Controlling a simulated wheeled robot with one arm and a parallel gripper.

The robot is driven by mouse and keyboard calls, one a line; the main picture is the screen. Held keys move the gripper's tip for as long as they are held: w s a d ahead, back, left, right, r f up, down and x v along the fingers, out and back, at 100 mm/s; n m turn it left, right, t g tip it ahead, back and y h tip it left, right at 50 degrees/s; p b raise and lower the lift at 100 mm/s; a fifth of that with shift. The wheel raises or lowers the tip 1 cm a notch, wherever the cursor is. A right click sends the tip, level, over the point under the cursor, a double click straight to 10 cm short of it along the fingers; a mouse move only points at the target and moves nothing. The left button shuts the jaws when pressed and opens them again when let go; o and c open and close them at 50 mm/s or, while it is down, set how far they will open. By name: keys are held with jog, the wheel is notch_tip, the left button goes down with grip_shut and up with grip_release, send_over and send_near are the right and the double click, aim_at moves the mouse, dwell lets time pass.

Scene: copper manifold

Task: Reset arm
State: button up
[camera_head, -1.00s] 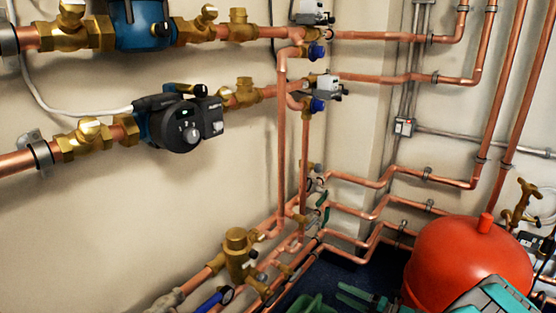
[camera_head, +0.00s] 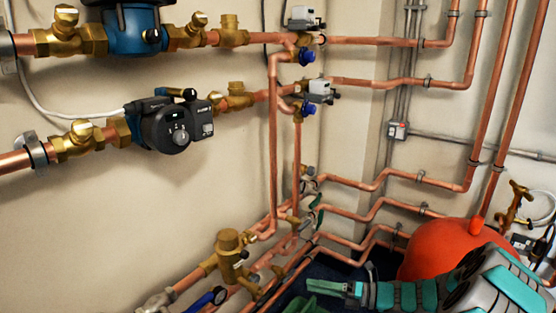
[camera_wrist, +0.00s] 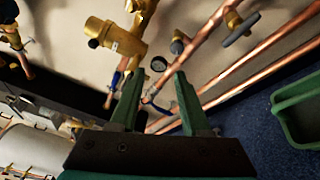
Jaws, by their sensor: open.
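My gripper (camera_head: 338,289) is at the lower right of the head view, in front of the red tank, with its fingers pointing left toward the low pipes. In the wrist view, my gripper (camera_wrist: 158,102) shows two green fingers spread apart with nothing between them. Beyond the fingertips are a brass valve body (camera_wrist: 115,38) and copper pipes (camera_wrist: 215,40). The same brass fitting (camera_head: 230,255) stands on the low pipe in the head view. No contact between the fingers and the pipes shows.
A red tank (camera_head: 432,248) stands right behind my arm. A black pump (camera_head: 175,128) and a blue pump (camera_head: 132,30) sit on the wall pipes. A green bin (camera_wrist: 300,110) stands on the blue floor (camera_wrist: 245,120) at the right of the wrist view.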

jog(key=s+a+r+n+g+h, duration=0.3)
jog(key=s+a+r+n+g, duration=0.25)
jog(key=s+n, duration=0.5)
jog(key=s+a+r+n+g+h, duration=0.35)
jog(key=s+a+r+n, duration=0.2)
jog(key=s+n, duration=0.45)
jog(key=s+d+r+n+t+h, duration=0.1)
jog(key=s+d+n+t+h, duration=0.1)
jog(key=s+d+n+h, duration=0.8)
jog(key=s+d+n, duration=0.4)
jog(key=s+d, duration=0.1)
jog(key=s, duration=0.3)
jog(key=shift+d+r, duration=0.15)
jog(key=shift+r, duration=0.05)
